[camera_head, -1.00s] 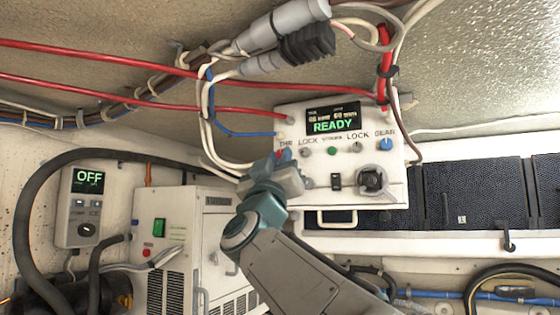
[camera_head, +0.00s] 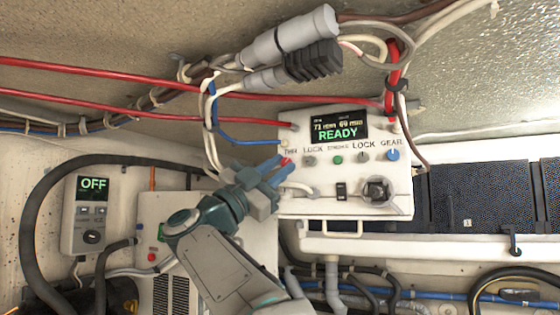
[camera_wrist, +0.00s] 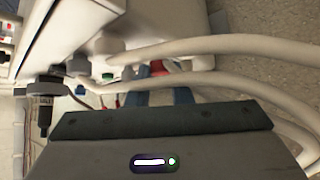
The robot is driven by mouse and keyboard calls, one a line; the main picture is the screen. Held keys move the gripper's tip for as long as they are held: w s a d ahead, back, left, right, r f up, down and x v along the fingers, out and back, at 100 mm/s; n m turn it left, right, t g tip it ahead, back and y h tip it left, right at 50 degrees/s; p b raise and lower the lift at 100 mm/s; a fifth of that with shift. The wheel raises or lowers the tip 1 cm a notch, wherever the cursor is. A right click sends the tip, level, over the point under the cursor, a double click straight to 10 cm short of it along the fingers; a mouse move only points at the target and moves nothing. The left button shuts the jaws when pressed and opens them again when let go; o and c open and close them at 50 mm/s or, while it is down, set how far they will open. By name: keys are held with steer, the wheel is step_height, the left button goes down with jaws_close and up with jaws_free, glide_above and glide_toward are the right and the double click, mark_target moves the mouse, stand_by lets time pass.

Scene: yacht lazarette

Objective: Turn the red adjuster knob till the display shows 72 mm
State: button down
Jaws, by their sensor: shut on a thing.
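The white control box (camera_head: 300,206) is fixed below the ceiling. Its display (camera_head: 338,126) shows green READY under a small line that seems to read 71 and 69, with tiny unit text. The red adjuster knob (camera_head: 286,161) is at the left of the control row, under a label seeming to read THR. My gripper (camera_head: 276,172) reaches it from the lower left, with blue fingers shut on the knob, partly hiding it. In the wrist view the red knob (camera_wrist: 158,66) shows between and beyond the blue fingers (camera_wrist: 155,92).
Two LOCK knobs, a green button (camera_head: 337,160) and a blue GEAR knob (camera_head: 393,155) share the row. A black switch (camera_head: 341,190) and a dark socket-like fitting (camera_head: 376,190) sit below. Pale cables pass close to my gripper. A grey OFF unit (camera_head: 90,215) is at the left.

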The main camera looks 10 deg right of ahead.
steer(key=shift+a+r+m+g+p, duration=0.15)
steer(key=shift+m+g+p, duration=0.5)
steer(key=shift+m+g, duration=0.5)
steer(key=shift+m, duration=0.45)
steer(key=c, duration=1.3)
jaws_free()
steer(key=b+v, duration=0.3)
steer(key=v, duration=1)
steer(key=shift+s+a, duration=0.15)
steer(key=shift+a, duration=0.25)
